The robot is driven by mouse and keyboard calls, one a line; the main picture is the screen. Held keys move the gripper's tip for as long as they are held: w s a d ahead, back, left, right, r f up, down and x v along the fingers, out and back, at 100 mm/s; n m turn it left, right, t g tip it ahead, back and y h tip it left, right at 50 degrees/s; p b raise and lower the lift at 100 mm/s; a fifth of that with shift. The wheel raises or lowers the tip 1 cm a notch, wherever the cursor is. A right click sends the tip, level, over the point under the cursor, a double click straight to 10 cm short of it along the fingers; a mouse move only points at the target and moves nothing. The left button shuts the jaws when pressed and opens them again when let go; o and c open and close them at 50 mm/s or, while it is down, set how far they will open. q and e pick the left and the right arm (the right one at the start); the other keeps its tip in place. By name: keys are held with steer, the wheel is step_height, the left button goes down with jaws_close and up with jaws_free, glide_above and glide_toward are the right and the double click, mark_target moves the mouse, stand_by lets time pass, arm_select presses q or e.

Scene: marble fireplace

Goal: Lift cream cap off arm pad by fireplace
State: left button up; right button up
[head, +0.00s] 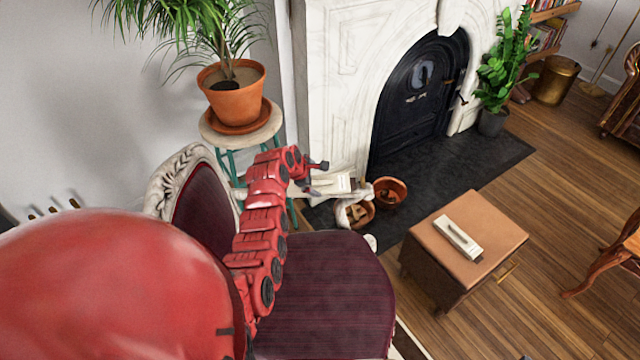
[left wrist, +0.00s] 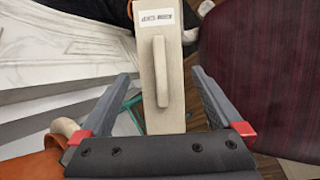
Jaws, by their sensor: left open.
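The cream cap (head: 338,183) lies on the chair's arm pad near the fireplace, partly behind my left gripper (head: 318,178). In the left wrist view the cap (left wrist: 158,30) is a long cream block with a printed label and a raised bar handle (left wrist: 161,72). My left gripper (left wrist: 162,76) is open, with its fingers on either side of the handle and apart from it. The arm pad itself is mostly hidden under the cap. My right gripper is not in view.
A similar cream block (head: 458,238) lies on a brown leather box stool (head: 490,225). Two terracotta pots (head: 388,192) stand on the dark hearth. The maroon chair seat (head: 325,290) is below my left arm. A potted palm (head: 235,100) stands on a stool behind.

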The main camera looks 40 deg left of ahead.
mark_target(317, 182)
arm_select(q)
steer(key=x, duration=0.2)
steer(key=shift+a+f, duration=0.2)
steer(key=shift+f, duration=0.15)
steer(key=shift+x, duration=0.85)
steer(key=c, duration=1.2)
